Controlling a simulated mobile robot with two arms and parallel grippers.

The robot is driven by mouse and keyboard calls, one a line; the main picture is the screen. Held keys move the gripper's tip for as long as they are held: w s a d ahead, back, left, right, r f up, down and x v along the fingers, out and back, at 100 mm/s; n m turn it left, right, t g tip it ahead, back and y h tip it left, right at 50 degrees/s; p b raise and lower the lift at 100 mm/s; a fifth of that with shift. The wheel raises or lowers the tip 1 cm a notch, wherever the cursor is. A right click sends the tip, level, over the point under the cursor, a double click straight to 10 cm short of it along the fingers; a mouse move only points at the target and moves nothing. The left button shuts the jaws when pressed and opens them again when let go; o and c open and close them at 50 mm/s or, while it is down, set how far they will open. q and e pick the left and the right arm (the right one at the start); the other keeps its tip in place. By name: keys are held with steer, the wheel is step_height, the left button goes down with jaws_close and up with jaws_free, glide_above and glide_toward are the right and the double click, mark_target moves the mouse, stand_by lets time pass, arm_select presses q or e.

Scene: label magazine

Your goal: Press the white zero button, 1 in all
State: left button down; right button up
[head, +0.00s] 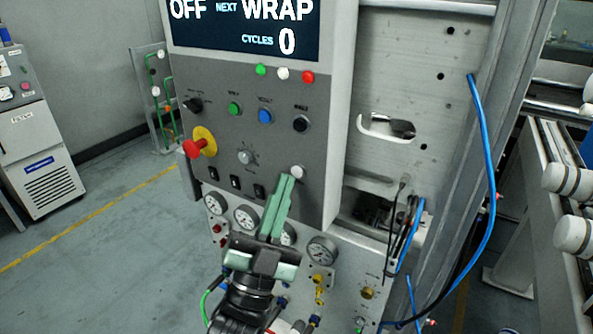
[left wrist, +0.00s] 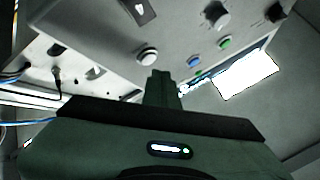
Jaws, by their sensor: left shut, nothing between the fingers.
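The white button (head: 297,172) sits low on the right of the grey control panel, right of a round selector knob. It also shows in the left wrist view (left wrist: 147,56) as a round white cap in a dark ring. My left gripper (head: 286,179) is shut and empty, its green fingers pointing up at the panel. The fingertips are just below and left of the button in the head view; in the left wrist view they show close to it (left wrist: 162,75). I cannot tell whether they touch it. The button's label is not readable. My right gripper is out of view.
The display (head: 245,28) reads OFF, WRAP and CYCLES 0. A red emergency knob (head: 196,147), a green button (head: 235,109), a blue button (head: 265,116) and a black knob (head: 301,124) share the panel. Gauges (head: 323,250) lie below. Blue hoses (head: 489,180) hang at right.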

arm_select(q)
steer(key=shift+s+a+p, duration=0.3)
steer(key=shift+s+a, duration=0.45)
steer(key=shift+s, duration=0.25)
steer(key=shift+s+a+p, duration=0.25)
steer(key=shift+s+a, duration=0.45)
steer(key=shift+s, duration=0.3)
